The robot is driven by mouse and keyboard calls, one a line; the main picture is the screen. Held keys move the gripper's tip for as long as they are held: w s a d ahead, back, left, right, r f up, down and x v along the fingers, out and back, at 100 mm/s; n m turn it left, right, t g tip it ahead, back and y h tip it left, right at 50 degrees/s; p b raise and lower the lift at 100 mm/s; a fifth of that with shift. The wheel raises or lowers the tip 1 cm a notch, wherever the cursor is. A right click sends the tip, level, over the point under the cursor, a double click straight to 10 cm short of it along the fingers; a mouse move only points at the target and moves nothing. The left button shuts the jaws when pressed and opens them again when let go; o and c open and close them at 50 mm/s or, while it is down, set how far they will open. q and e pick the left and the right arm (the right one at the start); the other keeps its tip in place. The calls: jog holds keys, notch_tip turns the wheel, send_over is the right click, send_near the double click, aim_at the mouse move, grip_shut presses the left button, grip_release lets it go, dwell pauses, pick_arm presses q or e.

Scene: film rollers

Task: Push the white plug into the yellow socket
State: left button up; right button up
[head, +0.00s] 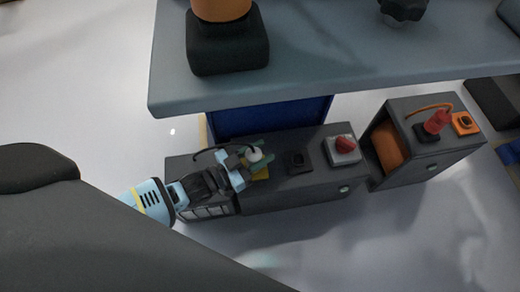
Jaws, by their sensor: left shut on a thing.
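The white plug (255,153) shows as a small pale round top between the fingers of my left gripper (252,160). My left gripper comes in from the left over the dark grey cabinet and is shut on the plug. The yellow socket (261,174) shows as a yellow patch just below the plug, on the cabinet top. The gripper and plug partly cover it. I cannot tell whether the plug touches the socket or is in it. My right gripper is not in view.
On the dark cabinet (300,192), right of the yellow socket, are a black socket (297,161) and a red knob (345,144) on a pale base. A second cabinet (422,165) carries a red plug (437,121) and an orange socket (464,123). A grey tabletop (330,60) overhangs behind.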

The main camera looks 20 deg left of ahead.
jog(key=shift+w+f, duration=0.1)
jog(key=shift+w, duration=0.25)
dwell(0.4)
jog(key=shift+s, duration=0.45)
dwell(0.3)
pick_arm(q)
jog(key=shift+f, duration=0.3)
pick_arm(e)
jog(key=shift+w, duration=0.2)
pick_arm(q)
jog(key=shift+f, duration=0.2)
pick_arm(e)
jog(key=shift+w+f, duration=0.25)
pick_arm(q)
jog(key=shift+f+b, duration=0.35)
jog(key=shift+b, duration=0.25)
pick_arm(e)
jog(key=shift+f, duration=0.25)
pick_arm(q)
jog(key=o, duration=0.9)
jog(key=shift+c, duration=0.2)
jog(key=o, duration=0.3)
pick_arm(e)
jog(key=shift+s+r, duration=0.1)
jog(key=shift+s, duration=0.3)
pick_arm(q)
jog(key=shift+o, duration=0.2)
jog(key=shift+s, duration=0.1)
